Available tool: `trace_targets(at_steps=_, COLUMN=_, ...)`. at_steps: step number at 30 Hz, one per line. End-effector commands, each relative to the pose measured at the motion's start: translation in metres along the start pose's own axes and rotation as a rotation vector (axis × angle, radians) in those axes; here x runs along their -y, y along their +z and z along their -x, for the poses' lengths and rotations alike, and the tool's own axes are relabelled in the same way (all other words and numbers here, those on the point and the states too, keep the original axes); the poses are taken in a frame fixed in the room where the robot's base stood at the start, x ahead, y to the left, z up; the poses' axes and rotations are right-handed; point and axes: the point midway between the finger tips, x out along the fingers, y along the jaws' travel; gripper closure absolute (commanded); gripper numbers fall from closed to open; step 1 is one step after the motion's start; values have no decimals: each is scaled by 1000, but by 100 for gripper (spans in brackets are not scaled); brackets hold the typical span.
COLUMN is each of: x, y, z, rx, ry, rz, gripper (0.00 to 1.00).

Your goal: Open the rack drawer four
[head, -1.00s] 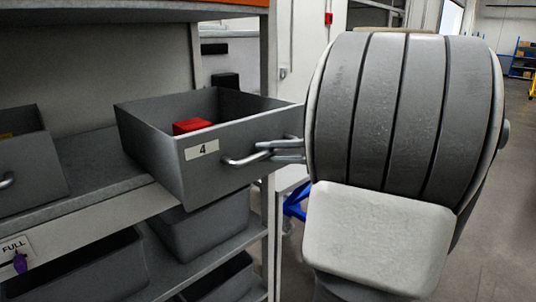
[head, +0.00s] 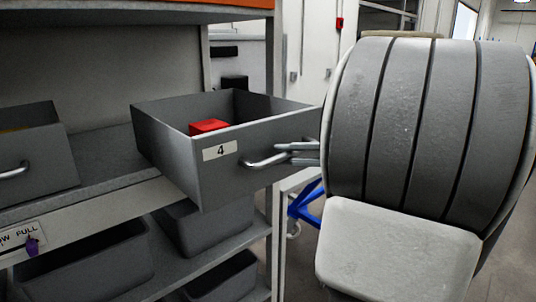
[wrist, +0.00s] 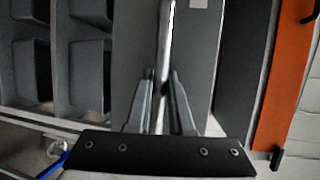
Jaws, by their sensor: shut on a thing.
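The grey rack drawer four (head: 245,168), labelled "4", stands pulled well out past the shelf edge in the head view. A red block lies inside it (head: 208,127). Its silver bar handle (head: 262,161) is on the front face and also runs upright through the wrist view (wrist: 165,50). My gripper (head: 300,152) is shut on the handle, with its fingers on both sides of the bar in the wrist view (wrist: 161,80). My arm hides part of the space right of the handle.
Another grey drawer (head: 35,160) sits to the left on the same shelf (head: 100,155). Grey bins (head: 85,270) stand on the lower shelf. A blue frame (head: 305,203) is on the floor behind my arm. An orange rack beam (wrist: 285,80) shows in the wrist view.

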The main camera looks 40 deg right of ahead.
Motion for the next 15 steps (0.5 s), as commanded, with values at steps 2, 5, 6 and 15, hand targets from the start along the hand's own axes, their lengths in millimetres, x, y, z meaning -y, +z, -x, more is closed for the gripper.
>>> trace_targets(at_steps=2, x=1, y=0, z=0, rx=-1, ry=-1, rz=1, gripper=100)
trace_targets(at_steps=5, x=1, y=0, z=0, rx=-1, ry=-1, rz=1, gripper=100)
trace_targets(at_steps=6, x=1, y=0, z=0, rx=-1, ry=-1, rz=1, gripper=73)
trace_targets(at_steps=15, x=0, y=0, z=0, rx=-1, ry=0, rz=1, gripper=68)
